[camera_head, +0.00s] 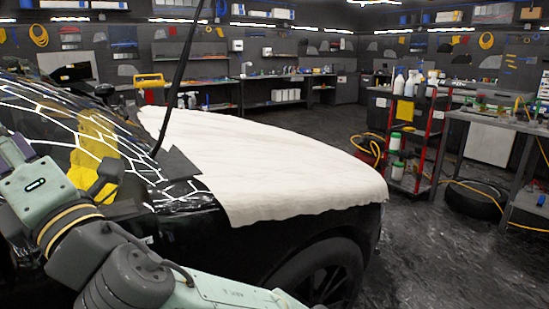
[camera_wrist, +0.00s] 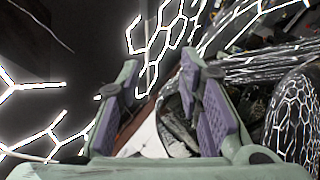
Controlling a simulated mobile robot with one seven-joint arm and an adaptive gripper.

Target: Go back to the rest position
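My gripper (camera_wrist: 160,100) shows in the wrist view with its two purple-padded fingers spread apart. No object is held between them. Past the fingers are dark surfaces with bright hexagonal reflections and a pale patch. In the head view my arm runs across the lower left, bent beside the dark car (camera_head: 275,245). I cannot make out the fingertips in the head view.
A white cover (camera_head: 260,165) lies over the car's hood. A yellow patch (camera_head: 95,145) shows at the windshield, and a yellow-handled item (camera_head: 150,80) stands behind the hood. A red-framed cart (camera_head: 425,145) with bottles and a workbench (camera_head: 490,118) stand right. Dark floor lies between.

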